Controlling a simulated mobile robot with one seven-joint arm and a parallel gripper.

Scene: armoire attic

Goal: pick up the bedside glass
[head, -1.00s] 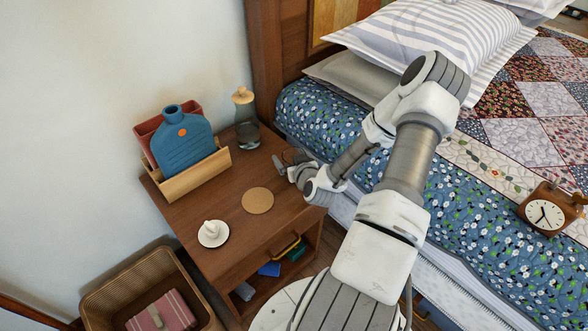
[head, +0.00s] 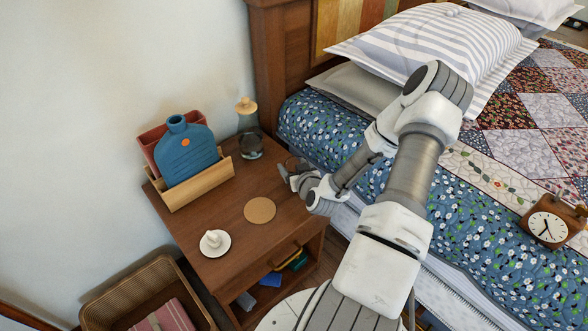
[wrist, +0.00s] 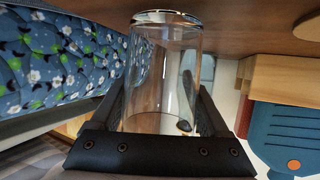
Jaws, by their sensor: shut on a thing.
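The bedside glass (wrist: 160,80) is clear and fills the middle of the wrist view, between the two dark fingers of my gripper (wrist: 160,105). The fingers are shut on its sides. In the head view my gripper (head: 284,172) is low over the right edge of the wooden nightstand (head: 222,262), beside the bed. The glass is small, see-through and hard to make out there. I cannot tell whether its base touches the nightstand top.
A carafe (head: 250,147) with a wooden stopper (head: 246,105) stands at the back. A wooden holder (head: 200,187) with a blue bottle-shaped item (head: 186,152), a cork coaster (head: 260,210) and a white dish (head: 222,249) share the nightstand. The bed (head: 330,125) borders it on the right.

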